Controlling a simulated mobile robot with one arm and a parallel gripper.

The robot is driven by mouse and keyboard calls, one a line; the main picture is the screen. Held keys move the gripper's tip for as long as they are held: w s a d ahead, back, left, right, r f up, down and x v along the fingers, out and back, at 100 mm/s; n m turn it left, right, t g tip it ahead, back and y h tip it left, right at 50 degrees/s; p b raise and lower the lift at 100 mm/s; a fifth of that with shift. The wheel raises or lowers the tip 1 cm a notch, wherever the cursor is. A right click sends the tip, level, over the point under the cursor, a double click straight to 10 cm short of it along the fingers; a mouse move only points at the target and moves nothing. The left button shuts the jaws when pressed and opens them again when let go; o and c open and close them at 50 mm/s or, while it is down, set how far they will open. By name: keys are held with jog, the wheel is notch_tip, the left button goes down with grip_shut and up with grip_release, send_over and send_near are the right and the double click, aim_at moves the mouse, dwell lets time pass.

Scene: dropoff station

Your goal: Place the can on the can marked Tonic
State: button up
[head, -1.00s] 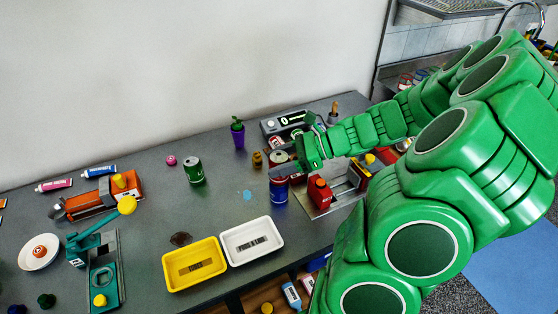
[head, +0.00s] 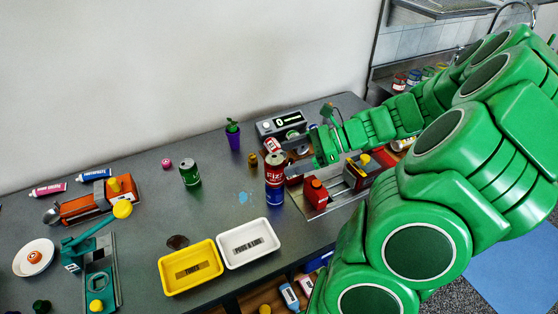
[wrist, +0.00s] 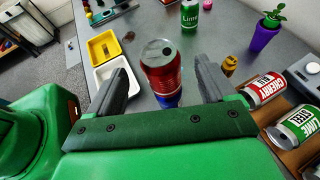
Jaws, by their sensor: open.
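A red can (head: 275,168) with white lettering stands upright on top of a blue can (head: 275,193). The blue can's label cannot be read here. In the wrist view the red can (wrist: 163,75) is in front of my gripper, between the lines of the two fingers, and a bit of the blue can (wrist: 167,101) shows beneath it. My gripper (head: 299,168) is open, just right of the red can in the head view. In the wrist view my gripper (wrist: 163,80) shows a finger on either side, with gaps to the can.
A green can (head: 190,172) stands to the left. White (head: 249,243) and yellow (head: 190,267) trays lie at the front edge. A purple plant pot (head: 234,139), a scale (head: 282,123) and a red-and-grey fixture (head: 330,190) are close by. A box of cans (wrist: 278,125) is at right in the wrist view.

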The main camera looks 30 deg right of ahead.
jog(key=v, duration=0.6)
jog(key=s+a+r+n+g+h, duration=0.1)
jog(key=s+a+n+g+h, duration=0.15)
jog(key=s+a+n, duration=0.4)
jog(key=s+a+r+n+g+h, duration=0.15)
jog(key=a+n+g, duration=0.25)
jog(key=a, duration=0.6)
jog(key=s+a+n+h, duration=0.3)
jog(key=s+n+h, duration=0.5)
jog(key=s+n, duration=0.4)
jog(key=shift+s+r, duration=0.4)
jog(key=shift+s, duration=0.1)
jog(key=shift+o, duration=0.4)
jog(key=shift+g, duration=0.25)
